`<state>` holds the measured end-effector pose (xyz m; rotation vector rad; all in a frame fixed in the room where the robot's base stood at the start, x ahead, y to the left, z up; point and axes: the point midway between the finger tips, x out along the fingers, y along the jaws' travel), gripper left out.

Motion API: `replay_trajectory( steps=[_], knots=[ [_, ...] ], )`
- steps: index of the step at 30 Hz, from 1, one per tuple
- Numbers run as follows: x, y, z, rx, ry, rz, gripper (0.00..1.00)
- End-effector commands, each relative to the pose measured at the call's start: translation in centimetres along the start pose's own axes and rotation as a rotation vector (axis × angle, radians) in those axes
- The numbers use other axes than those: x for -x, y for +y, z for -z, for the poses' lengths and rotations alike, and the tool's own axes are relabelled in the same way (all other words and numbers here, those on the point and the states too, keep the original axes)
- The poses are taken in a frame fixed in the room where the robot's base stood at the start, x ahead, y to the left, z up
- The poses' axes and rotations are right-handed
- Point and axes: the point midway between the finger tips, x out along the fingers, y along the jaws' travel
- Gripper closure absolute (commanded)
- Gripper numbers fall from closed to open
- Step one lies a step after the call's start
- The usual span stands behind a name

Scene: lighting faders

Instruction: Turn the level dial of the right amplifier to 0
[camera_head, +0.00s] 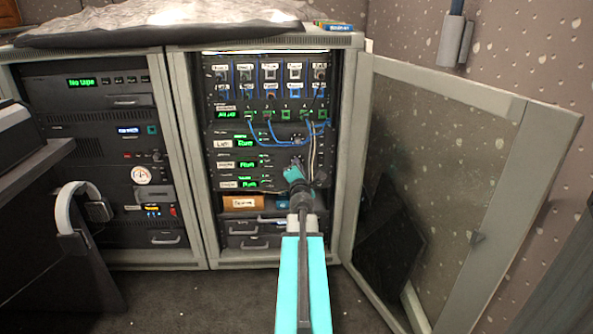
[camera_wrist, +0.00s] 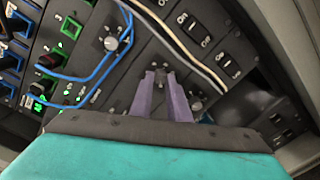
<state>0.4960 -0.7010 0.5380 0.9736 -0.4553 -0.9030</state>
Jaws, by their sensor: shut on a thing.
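Three stacked amplifier panels sit in the open right rack: a top one labelled Left (camera_head: 262,143), a middle one (camera_head: 275,162) and a bottom one (camera_head: 262,183). The labels on the lower two are too small to read surely. Each shows a green Run display. My gripper (camera_head: 296,163) (camera_wrist: 159,75) reaches the middle panel and is shut on its dial, which is mostly hidden between the fingers. The top dial (camera_wrist: 112,43) is clear of my gripper. The bottom dial (camera_wrist: 197,105) shows beside the right finger. The held dial's pointer and scale cannot be read.
Blue patch cables (camera_head: 275,140) loop over the upper panels, and pale and dark cables (camera_wrist: 180,42) hang near the dials. Rocker switches (camera_wrist: 190,28) line the side. The open glass door (camera_head: 450,170) stands at right. A left rack (camera_head: 105,92) adjoins.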

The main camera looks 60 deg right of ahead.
Motion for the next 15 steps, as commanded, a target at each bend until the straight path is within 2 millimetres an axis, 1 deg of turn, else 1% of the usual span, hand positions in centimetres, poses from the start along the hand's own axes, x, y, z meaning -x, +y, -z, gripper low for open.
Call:
replay_trajectory(
  steps=[1, 9, 10, 12, 13, 15],
  knots=[
    [-0.02, -0.26, -0.47, 0.002, -0.009, 0.008, 1.0],
    [-0.01, -0.27, -0.44, 0.002, -0.009, 0.008, 1.0],
    [0.0, -0.27, -0.44, 0.002, -0.009, 0.008, 0.81],
    [0.0, -0.23, -0.37, 0.002, -0.007, 0.007, 0.69],
    [0.0, -0.21, -0.33, 0.002, -0.007, 0.006, 0.66],
    [0.0, -0.18, -0.25, 0.001, -0.005, 0.005, 0.66]
  ],
)
